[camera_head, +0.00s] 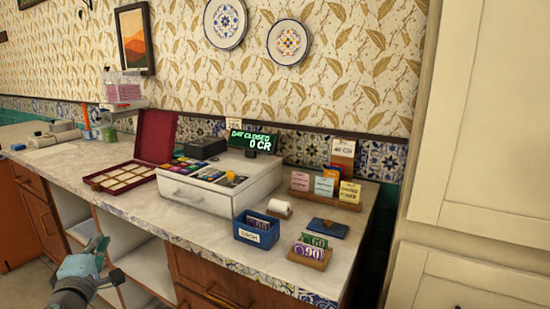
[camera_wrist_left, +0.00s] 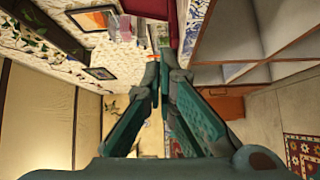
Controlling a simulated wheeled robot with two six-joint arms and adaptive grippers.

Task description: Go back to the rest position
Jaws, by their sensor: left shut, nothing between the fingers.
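My left gripper (camera_head: 104,262) shows at the lower left of the head view, in front of the open shelves under the counter. It is shut and empty. In the left wrist view its two fingers (camera_wrist_left: 158,68) come together at the tips with nothing between them. My right gripper is not in either view. The counter (camera_head: 125,204) runs along the wall, and the left gripper is apart from it, lower than its top.
A white cash register (camera_head: 215,192) with a lit display (camera_head: 254,140) stands on the counter. An open red box (camera_head: 157,137), a blue box (camera_head: 255,230) and a card holder (camera_head: 310,253) stand around it. Open shelves (camera_head: 143,264) are below. A cream cabinet (camera_head: 480,150) stands right.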

